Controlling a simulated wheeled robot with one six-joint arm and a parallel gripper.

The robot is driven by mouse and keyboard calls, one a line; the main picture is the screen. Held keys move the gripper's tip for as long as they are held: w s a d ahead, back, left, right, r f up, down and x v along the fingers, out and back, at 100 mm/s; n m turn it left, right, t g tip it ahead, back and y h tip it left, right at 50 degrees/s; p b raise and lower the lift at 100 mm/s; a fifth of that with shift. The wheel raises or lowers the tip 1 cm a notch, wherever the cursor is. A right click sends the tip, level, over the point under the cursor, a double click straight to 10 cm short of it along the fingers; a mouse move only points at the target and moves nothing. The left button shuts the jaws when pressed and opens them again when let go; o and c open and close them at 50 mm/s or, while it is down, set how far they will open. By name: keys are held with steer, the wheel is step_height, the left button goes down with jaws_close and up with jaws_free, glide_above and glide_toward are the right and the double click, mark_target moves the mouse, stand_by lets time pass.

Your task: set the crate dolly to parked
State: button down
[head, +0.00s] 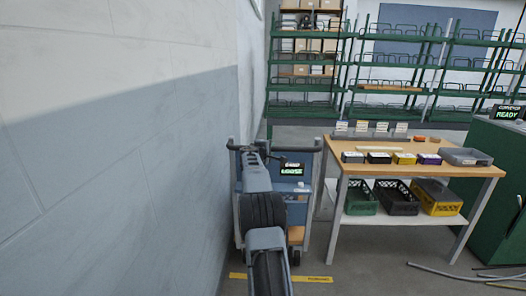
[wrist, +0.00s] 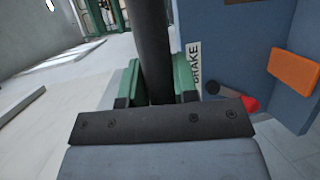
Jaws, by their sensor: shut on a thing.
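The crate dolly (head: 285,187) is a blue wheeled cart standing by the wall, partly hidden behind my arm in the head view. Its small display (head: 291,170) reads LOOSE. A dark handle bar (head: 307,150) runs along its top. In the wrist view my gripper (wrist: 157,84) has its green fingers shut around the black handle bar (wrist: 153,35). An orange block (wrist: 294,72) is on the panel.
The wall (head: 120,170) is close on the left. A workbench (head: 400,164) with bins and crates stands just right of the dolly. A yellow floor strip with lettering (head: 305,279) lies before the dolly. A green machine (head: 495,185) and loose floor rods are at the right. Green racks stand behind.

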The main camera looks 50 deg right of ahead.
steer(key=shift+d+r, duration=0.15)
steer(key=shift+r, duration=0.05)
steer(key=shift+r, duration=0.1)
steer(key=c, duration=1.3)
jaws_free()
steer(key=shift+w+d, duration=0.1)
steer(key=shift+o, duration=0.9)
steer(key=shift+d+f, duration=0.1)
steer(key=shift+f, duration=0.1)
steer(key=shift+o, duration=1.2)
steer(key=shift+w, duration=0.15)
steer(key=shift+a+f, duration=0.1)
steer(key=shift+a, duration=0.15)
steer(key=b+v, duration=0.3)
steer(key=v, duration=1)
steer(key=shift+a, duration=0.3)
